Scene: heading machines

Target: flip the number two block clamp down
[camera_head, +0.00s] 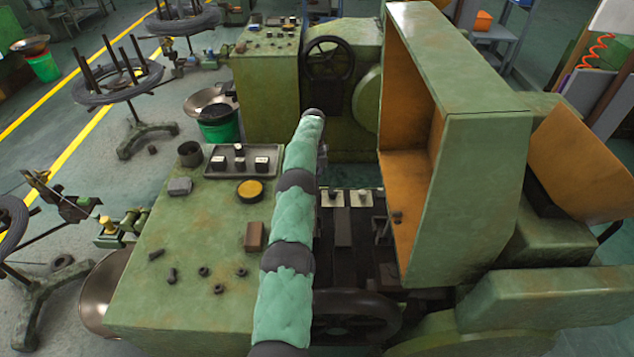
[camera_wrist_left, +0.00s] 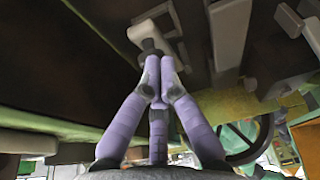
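Two pale block clamps, one on the left (camera_head: 332,198) and one on the right (camera_head: 361,198), sit side by side in the open machine bed. I cannot read which is number two. In the left wrist view, a pale clamp (camera_wrist_left: 152,23) with a dark round stub (camera_wrist_left: 150,46) lies just beyond my left gripper (camera_wrist_left: 160,68). Its fingers are drawn close together, tips beside the stub. I cannot tell whether they touch it. In the head view my green-sleeved arm hides this gripper. My right gripper is in neither view.
The raised green cover (camera_head: 483,150) with its orange inside stands right of the bed. A green bench (camera_head: 190,255) on the left holds a tray (camera_head: 262,168), a yellow-topped tin (camera_head: 250,190) and several bolts and nuts. A dark handwheel (camera_head: 352,318) is at the front.

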